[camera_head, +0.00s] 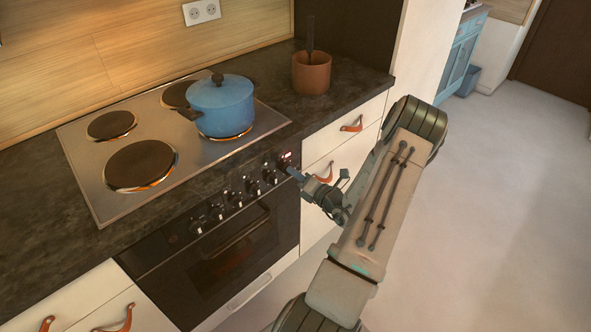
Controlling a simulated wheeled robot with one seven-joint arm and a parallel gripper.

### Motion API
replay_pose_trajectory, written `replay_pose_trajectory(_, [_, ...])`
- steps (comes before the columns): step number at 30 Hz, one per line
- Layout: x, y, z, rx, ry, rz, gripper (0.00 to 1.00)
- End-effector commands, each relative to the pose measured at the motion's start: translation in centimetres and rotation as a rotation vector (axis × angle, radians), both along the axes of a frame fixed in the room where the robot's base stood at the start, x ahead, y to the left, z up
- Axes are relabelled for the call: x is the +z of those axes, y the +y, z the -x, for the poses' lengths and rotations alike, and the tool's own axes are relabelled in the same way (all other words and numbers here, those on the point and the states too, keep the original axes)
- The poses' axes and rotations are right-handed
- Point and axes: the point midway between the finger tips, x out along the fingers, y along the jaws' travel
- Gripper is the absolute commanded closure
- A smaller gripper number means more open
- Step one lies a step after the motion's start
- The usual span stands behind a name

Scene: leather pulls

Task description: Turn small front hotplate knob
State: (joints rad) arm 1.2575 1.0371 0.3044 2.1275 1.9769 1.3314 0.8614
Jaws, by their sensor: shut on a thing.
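The stove's control panel carries a row of dark knobs (236,199) along the oven's top front edge. My gripper (291,172) reaches in from the right and is shut on the knob at the right end of the row, just below a small red light (287,156). The gripper mostly hides that knob, so its angle cannot be told. A blue lidded pot (222,108) stands on the front right hotplate (224,137), whose visible edge looks orange. The large front left hotplate (140,165) is bare and also has an orange edge.
The oven door (225,262) with its handle is below the panel. White drawers (343,128) with leather pulls are right of the oven. A brown pot (311,73) with a dark utensil stands on the counter (345,85). Open floor (480,210) lies to the right.

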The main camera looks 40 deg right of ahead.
Motion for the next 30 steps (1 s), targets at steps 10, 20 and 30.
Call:
replay_pose_trajectory(10, [-0.06,-0.04,0.03,-0.001,0.007,-0.079,1.0])
replay_pose_trajectory(20, [-0.11,-0.04,0.03,-0.001,0.008,-0.083,1.0])
replay_pose_trajectory(30, [-0.07,-0.02,0.01,-0.001,0.007,-0.082,0.66])
